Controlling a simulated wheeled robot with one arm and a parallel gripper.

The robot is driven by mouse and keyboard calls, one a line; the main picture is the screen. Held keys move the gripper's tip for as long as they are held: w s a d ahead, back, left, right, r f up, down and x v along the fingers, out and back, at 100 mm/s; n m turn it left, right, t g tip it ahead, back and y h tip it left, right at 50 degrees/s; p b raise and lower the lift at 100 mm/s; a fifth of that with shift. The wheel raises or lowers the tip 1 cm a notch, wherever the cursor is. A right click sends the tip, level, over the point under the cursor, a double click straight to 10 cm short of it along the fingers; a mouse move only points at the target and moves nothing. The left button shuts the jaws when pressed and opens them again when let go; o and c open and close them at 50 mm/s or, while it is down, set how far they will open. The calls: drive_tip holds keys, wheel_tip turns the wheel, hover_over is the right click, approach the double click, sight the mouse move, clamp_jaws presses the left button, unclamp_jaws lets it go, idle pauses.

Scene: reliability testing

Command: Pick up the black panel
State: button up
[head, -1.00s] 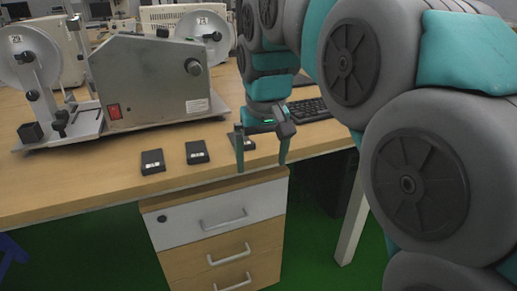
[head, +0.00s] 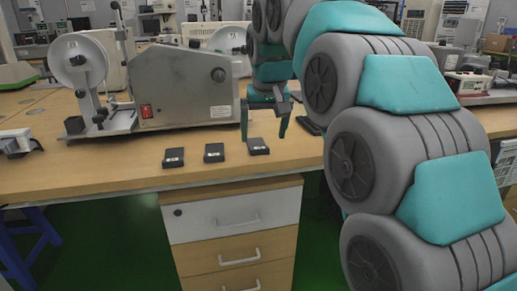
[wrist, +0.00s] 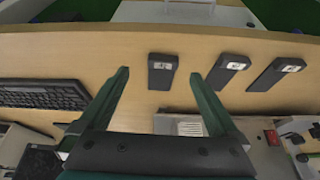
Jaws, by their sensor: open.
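Three small black panels with white labels lie in a row on the wooden table. In the head view they are the left panel (head: 173,158), the middle panel (head: 214,153) and the right panel (head: 258,147). My gripper (head: 264,125) is open and empty, above and behind the right panel in that view. In the wrist view, my gripper's (wrist: 159,76) two green fingers point toward the right panel (wrist: 162,74), which shows between and just beyond their tips, apart from them. The other two panels (wrist: 228,70) (wrist: 276,72) lie to the right there.
A grey machine with reels (head: 185,85) stands behind the panels. A black keyboard (wrist: 45,95) lies at the left in the wrist view. A white-fronted drawer cabinet (head: 232,220) stands under the table edge. The tabletop (head: 100,165) left of the panels is mostly clear.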

sight(260, 149)
drive_tip(key=x, duration=0.4)
drive_tip(key=shift+a+f, duration=0.25)
drive_tip(key=shift+f, duration=0.15)
drive_tip(key=c, duration=1.4)
drive_tip(key=shift+c, duration=0.2)
drive_tip(key=shift+r, duration=0.2)
drive_tip(key=shift+r, duration=1.65)
drive_tip(key=s+r, duration=0.1)
drive_tip(key=s, duration=1.5)
drive_tip(key=shift+r+b, duration=0.2)
drive_tip(key=shift+b, duration=0.25)
drive_tip(key=shift+f+b, duration=0.45)
drive_tip(key=shift+f, duration=0.6)
